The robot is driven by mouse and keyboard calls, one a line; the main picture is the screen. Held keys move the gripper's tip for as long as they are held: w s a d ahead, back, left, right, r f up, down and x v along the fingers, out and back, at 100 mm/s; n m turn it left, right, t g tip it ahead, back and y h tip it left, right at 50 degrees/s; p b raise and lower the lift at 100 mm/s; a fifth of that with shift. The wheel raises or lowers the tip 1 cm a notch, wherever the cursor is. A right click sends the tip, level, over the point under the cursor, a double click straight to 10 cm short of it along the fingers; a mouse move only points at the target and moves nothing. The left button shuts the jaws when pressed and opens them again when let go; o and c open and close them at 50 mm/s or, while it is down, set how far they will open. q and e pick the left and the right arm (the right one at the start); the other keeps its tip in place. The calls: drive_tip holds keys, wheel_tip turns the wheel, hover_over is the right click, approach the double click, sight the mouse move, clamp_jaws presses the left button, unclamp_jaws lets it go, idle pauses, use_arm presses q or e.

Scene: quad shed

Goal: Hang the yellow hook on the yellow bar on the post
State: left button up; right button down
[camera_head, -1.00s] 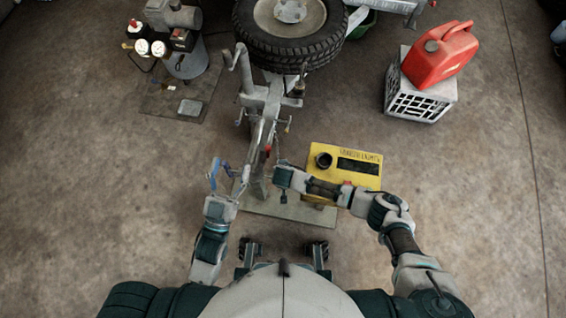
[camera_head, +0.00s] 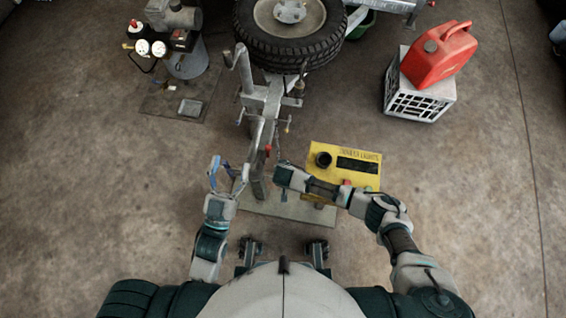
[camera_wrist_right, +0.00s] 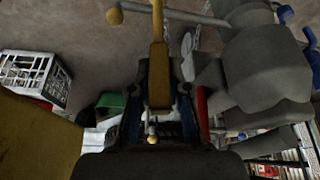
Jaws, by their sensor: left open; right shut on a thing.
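A yellow hook (camera_wrist_right: 159,75) stands between the fingers of my right gripper (camera_wrist_right: 158,110) in the right wrist view, and the gripper is shut on it. In the head view my right gripper (camera_head: 283,177) is just right of the grey post (camera_head: 257,160), and the hook is not clear there. My left gripper (camera_head: 229,172) is open and empty, left of the post.
A yellow box (camera_head: 348,152) lies right of the post, close to my right forearm. A wheel (camera_head: 290,55) stands behind the post. A white crate (camera_head: 420,105) with a red fuel can (camera_head: 438,55) is at the right.

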use_arm(q)
drive_tip(key=shift+f+b, duration=0.8)
drive_tip(key=shift+f, duration=0.4)
use_arm(e)
drive_tip(key=shift+f, duration=1.85)
drive_tip(key=c, duration=1)
unclamp_jaws()
drive_tip(key=shift+c, duration=0.2)
drive_tip(key=shift+o, duration=0.2)
drive_tip(key=o, duration=0.4)
use_arm(q)
drive_tip(key=shift+w, duration=0.1)
use_arm(e)
drive_tip(key=shift+o, duration=0.2)
use_arm(q)
drive_tip(key=shift+w+f, duration=0.1)
drive_tip(key=shift+f, duration=0.15)
